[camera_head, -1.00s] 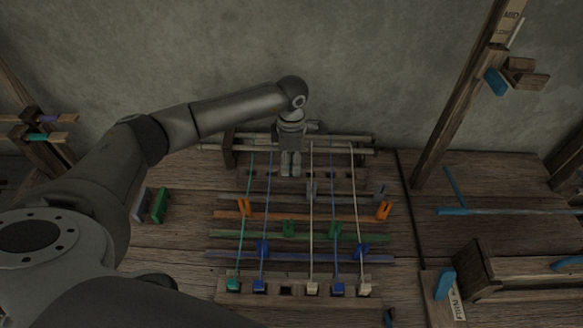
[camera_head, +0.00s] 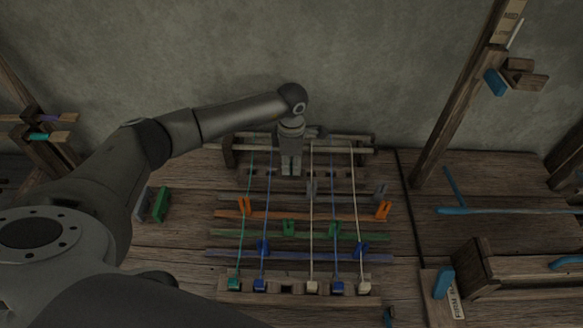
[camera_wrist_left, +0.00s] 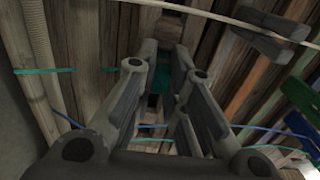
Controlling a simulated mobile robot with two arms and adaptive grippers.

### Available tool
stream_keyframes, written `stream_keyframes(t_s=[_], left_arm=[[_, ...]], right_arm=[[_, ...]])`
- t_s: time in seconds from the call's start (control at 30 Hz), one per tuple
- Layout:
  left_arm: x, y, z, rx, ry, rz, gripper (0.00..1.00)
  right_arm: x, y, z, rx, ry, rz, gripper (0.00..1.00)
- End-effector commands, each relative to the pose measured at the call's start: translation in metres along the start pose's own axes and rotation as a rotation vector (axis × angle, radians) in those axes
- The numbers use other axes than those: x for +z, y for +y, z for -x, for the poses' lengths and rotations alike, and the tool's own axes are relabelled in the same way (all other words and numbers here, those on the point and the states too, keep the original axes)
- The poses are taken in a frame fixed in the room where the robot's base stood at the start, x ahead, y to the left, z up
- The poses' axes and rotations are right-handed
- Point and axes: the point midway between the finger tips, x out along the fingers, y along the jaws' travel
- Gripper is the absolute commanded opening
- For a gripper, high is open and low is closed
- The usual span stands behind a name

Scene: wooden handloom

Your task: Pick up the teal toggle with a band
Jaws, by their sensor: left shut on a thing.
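My left gripper (camera_head: 291,172) points down over the back beam of the loom. It is shut on a small teal piece, the teal toggle (camera_wrist_left: 159,82), which shows dimly between the fingers in the left wrist view and is mostly covered by them. The toggle is hidden by the gripper in the head view. A teal band (camera_wrist_left: 45,71) crosses the left wrist view to the left of the fingers. My right gripper is not in view.
Stretched cords run from the back beam to a front block (camera_head: 286,288) with teal, blue and cream ends and one empty slot. Orange clips (camera_head: 245,208) and a green bar (camera_head: 330,236) lie under the cords. A wooden post (camera_head: 455,100) stands at right.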

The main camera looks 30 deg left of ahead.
Motion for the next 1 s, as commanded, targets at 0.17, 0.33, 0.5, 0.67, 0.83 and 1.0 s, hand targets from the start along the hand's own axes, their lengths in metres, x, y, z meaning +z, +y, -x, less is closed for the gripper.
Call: stream_keyframes(t_s=[0.17,0.33,0.5,0.67,0.83,1.0], left_arm=[[0.0,0.001,0.005,0.002,-0.001,0.0,0.02],[0.001,0.002,0.023,0.005,-0.003,0.0,0.02],[0.002,-0.014,0.048,0.004,-0.003,-0.004,0.02],[0.005,-0.041,0.079,0.005,-0.004,-0.005,0.02],[0.009,-0.077,0.1,0.003,-0.001,-0.006,0.02],[0.013,-0.109,0.115,0.002,-0.002,-0.005,0.02]], right_arm=[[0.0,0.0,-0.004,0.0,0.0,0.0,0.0],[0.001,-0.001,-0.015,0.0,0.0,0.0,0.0],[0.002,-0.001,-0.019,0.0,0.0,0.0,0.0],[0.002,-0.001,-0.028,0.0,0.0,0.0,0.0],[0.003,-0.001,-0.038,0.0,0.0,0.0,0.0],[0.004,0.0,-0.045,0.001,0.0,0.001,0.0]])
